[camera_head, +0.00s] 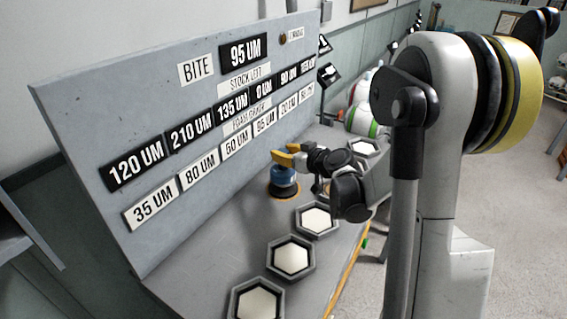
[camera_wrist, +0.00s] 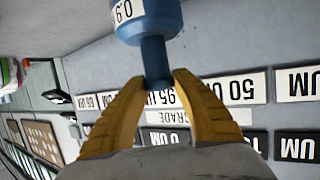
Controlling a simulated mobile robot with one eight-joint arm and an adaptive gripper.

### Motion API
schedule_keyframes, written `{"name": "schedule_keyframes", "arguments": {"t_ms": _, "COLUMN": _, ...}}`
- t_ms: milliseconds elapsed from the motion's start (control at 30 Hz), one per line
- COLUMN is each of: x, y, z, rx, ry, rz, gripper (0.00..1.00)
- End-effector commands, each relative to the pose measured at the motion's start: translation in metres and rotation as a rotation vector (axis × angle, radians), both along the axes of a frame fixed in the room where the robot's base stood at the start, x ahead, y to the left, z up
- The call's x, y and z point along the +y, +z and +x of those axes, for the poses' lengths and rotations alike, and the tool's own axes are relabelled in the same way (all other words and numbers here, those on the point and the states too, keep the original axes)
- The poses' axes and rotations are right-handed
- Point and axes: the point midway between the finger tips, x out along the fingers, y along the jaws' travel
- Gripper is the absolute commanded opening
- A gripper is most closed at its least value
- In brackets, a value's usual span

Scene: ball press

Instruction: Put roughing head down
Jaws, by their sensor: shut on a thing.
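The roughing head is a blue cylinder (camera_head: 284,178) with a narrow neck on top and an orange-rimmed dark disc at its foot. It stands upright by the back panel, at the bench surface; I cannot tell whether its foot touches the bench. In the wrist view its blue body (camera_wrist: 148,18) carries a white label reading "0.9", partly cut off by the frame edge. My gripper (camera_head: 288,156) has yellow fingers, which also show in the wrist view (camera_wrist: 158,88). They are shut on the neck from both sides.
Several hexagonal trays with pale discs line the bench front, among them one (camera_head: 317,219) near the head and one (camera_head: 291,258) closer. The grey panel (camera_head: 90,110) with number plates stands behind. Bare bench (camera_head: 215,245) lies left of the trays. White-and-green rounded objects (camera_head: 362,118) stand beyond.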

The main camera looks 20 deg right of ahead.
Motion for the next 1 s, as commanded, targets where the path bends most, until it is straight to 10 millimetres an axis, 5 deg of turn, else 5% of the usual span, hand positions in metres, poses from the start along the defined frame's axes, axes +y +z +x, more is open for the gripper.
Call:
{"name": "schedule_keyframes", "arguments": {"t_ms": 167, "x": 0.0, "y": -0.028, "z": 0.0, "rx": -0.001, "ry": 0.0, "rz": 0.001, "gripper": 0.0}}
{"name": "schedule_keyframes", "arguments": {"t_ms": 567, "x": 0.0, "y": -0.032, "z": 0.0, "rx": -0.001, "ry": 0.0, "rz": 0.001, "gripper": 0.0}}
{"name": "schedule_keyframes", "arguments": {"t_ms": 600, "x": 0.0, "y": -0.032, "z": 0.0, "rx": 0.0, "ry": 0.0, "rz": 0.0, "gripper": 0.39}}
{"name": "schedule_keyframes", "arguments": {"t_ms": 633, "x": 0.0, "y": -0.032, "z": 0.0, "rx": 0.0, "ry": 0.0, "rz": 0.0, "gripper": 0.48}}
{"name": "schedule_keyframes", "arguments": {"t_ms": 1000, "x": 0.0, "y": -0.028, "z": 0.0, "rx": 0.0, "ry": 0.001, "rz": 0.0, "gripper": 0.51}}
